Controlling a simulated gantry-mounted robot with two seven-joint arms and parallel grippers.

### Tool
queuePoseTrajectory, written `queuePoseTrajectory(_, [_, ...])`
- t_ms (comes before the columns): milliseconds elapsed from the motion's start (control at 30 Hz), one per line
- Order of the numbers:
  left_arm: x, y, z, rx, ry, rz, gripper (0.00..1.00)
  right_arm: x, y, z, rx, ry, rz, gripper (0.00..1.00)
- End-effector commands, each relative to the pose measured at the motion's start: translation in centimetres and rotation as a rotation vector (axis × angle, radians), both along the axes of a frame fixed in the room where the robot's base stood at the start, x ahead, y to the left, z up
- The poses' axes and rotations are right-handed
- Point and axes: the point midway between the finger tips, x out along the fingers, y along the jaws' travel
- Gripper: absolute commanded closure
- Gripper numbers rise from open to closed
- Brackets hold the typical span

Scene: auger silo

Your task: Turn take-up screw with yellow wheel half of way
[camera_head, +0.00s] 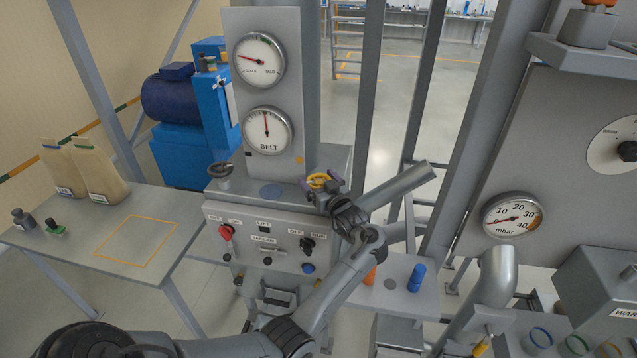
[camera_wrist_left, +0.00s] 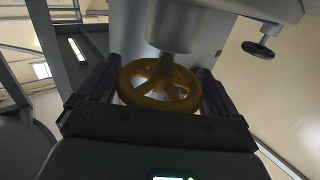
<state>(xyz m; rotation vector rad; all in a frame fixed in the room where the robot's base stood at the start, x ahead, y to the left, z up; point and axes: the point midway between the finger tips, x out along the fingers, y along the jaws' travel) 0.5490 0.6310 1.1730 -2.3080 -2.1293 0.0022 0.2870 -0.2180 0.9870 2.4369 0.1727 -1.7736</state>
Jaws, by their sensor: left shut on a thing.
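The yellow wheel (camera_head: 322,181) sits on top of the grey control box, towards its right end. In the left wrist view the yellow wheel (camera_wrist_left: 160,88) is a spoked ring on a grey shaft (camera_wrist_left: 172,35), the take-up screw. My left gripper (camera_head: 325,184) comes to it from the lower right, and in the left wrist view the left gripper (camera_wrist_left: 158,90) has one finger on each side of the rim, shut on the wheel. The BELT gauge (camera_head: 267,130) stands behind, its needle pointing about straight up. My right gripper does not show.
A second, dark handwheel (camera_head: 221,172) stands at the box's left end. The control panel (camera_head: 262,238) below carries a red knob and switches. A table (camera_head: 180,205) with sacks (camera_head: 98,172) is at left. An orange and a blue bottle (camera_head: 416,278) stand on a shelf at right.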

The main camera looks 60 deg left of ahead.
Motion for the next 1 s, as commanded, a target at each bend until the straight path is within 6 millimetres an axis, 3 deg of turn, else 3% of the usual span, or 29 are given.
queuePoseTrajectory(267, [0.0, 0.1, 0.0, -0.001, -0.003, 0.000, 0.37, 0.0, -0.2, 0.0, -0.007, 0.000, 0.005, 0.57])
queuePoseTrajectory(300, [0.0, 0.1, 0.0, -0.001, -0.003, 0.000, 0.02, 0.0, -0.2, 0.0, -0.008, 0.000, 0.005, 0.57])
queuePoseTrajectory(333, [0.0, 0.1, 0.0, -0.001, -0.003, 0.000, 0.00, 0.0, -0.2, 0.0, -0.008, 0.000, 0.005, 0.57])
queuePoseTrajectory(667, [0.0, -0.4, -0.1, -0.001, -0.003, -0.001, 0.00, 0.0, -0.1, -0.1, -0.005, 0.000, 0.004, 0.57])
queuePoseTrajectory(1000, [-0.4, -5.3, -0.2, -0.003, -0.003, -0.003, 0.00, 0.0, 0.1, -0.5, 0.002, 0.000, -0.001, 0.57])
